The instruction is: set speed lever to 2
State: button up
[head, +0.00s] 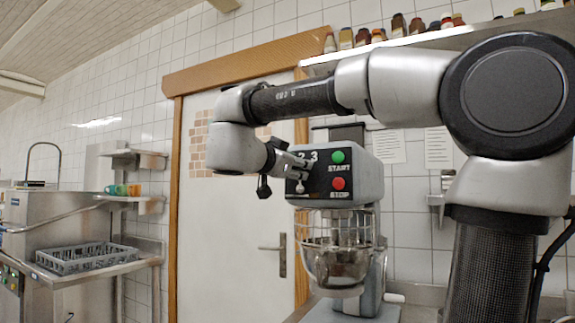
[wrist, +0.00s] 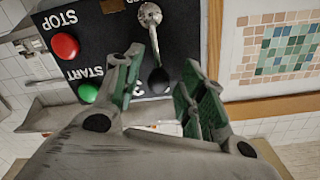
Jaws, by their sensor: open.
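The mixer (head: 360,172) has a black front panel with the digits 2 and 3 visible in the head view. The speed lever (wrist: 152,45) has a round metal pivot and a dark knob. The wrist view is upside down; there the knob lies near the 3, slightly to its right. The other digits are hidden by my fingers. My gripper (head: 291,168) is in front of the panel. In the wrist view my gripper (wrist: 160,85) is open, with one finger on each side of the lever's knob. I cannot tell whether either finger touches it.
The green START button (head: 338,157) and red STOP button (head: 339,184) sit right of the lever in the head view. A wire-guarded bowl (head: 337,265) is below. A white door (head: 225,230) stands behind, and a shelf of jars (head: 400,48) hangs above.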

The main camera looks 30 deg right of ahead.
jog(key=v, duration=1.1)
jog(key=shift+a, duration=0.3)
jog(key=shift+s, duration=0.15)
